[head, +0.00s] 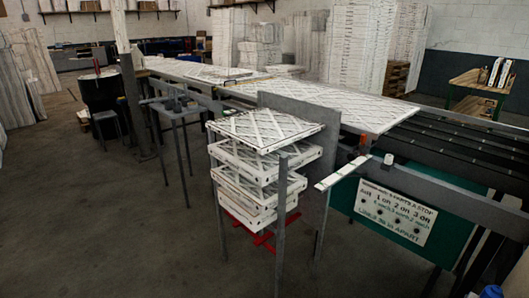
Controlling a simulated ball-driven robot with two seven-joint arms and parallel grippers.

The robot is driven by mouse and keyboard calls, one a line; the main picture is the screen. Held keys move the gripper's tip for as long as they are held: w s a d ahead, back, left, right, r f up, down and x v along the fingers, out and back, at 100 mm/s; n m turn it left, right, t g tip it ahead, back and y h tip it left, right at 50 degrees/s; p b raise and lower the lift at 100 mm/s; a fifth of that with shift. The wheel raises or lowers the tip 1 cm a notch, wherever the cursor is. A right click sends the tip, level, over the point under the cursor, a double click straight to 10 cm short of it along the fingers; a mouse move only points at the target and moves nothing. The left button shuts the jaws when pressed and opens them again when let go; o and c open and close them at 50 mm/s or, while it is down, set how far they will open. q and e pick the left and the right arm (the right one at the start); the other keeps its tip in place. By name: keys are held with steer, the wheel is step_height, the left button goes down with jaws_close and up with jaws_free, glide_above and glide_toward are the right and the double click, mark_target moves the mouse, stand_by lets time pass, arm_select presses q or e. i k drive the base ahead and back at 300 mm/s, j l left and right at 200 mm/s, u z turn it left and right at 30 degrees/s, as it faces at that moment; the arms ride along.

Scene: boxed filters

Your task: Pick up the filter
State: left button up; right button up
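A stack of several flat, white-framed filters stands in a metal rack near the middle of the head view. The top filter (265,129) lies flat, with a diagonal lattice across its face. More filters (258,178) sit beneath it, slightly offset from one another, with gaps between some of them. More filters lie on the long table behind: a large one (325,101) at its near end and another (212,73) farther back. Neither of my grippers can be made out.
Grey rack posts (282,225) stand in front of the stack, and a grey upright panel (314,150) stands behind it. A green machine panel with a sign (396,210) and dark rollers (470,150) are at the right. Open floor (110,225) lies to the left.

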mark_target(262, 131)
steer(key=i+j+z, duration=0.1)
steer(key=i+j, duration=0.55)
steer(key=j, duration=0.25)
steer(key=z, duration=0.05)
